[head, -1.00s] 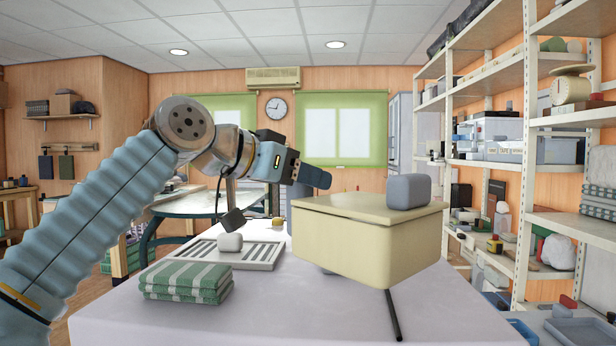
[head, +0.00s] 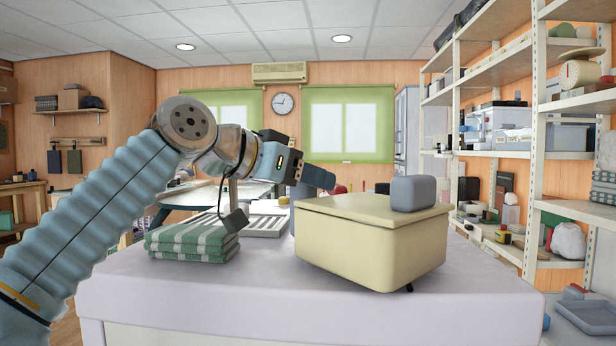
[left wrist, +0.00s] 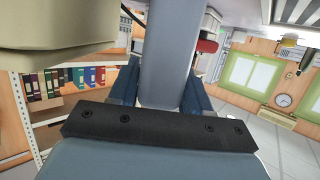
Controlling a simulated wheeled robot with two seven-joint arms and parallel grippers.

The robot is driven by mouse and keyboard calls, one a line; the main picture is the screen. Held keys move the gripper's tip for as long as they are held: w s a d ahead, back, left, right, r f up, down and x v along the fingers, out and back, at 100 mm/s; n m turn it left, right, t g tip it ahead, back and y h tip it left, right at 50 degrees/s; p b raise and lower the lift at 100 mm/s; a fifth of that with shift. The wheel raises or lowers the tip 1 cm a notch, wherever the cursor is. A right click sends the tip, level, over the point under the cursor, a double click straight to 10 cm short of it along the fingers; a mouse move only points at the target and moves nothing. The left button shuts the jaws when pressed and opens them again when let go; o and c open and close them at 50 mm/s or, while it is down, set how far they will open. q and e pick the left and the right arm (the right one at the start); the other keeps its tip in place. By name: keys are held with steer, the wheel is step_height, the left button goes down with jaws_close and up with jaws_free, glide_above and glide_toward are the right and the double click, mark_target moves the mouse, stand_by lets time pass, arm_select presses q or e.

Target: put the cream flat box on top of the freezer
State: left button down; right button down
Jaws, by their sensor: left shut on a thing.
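In the left wrist view the box (left wrist: 60,25) fills the upper left, and a grey piece (left wrist: 168,50) I cannot identify stands between the blue fingers. Any gap under the box is hard to judge. My right gripper is not in view.
Folded green striped towels (head: 192,240) and a slatted tray (head: 265,225) lie on the freezer top, left of the box. A tall shelf unit (head: 535,150) with many goods stands at right. The freezer's front left top is clear.

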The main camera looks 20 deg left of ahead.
arm_select(q)
steer(key=shift+f+b, duration=0.45)
steer(key=shift+f, duration=0.05)
stand_by(0.6)
steer(key=c, duration=0.6)
jaws_free()
steer(key=shift+o, duration=0.9)
steer(key=shift+f, duration=0.1)
steer(key=v, duration=1.3)
steer(key=shift+s+a, duration=0.2)
steer(key=shift+s, duration=0.15)
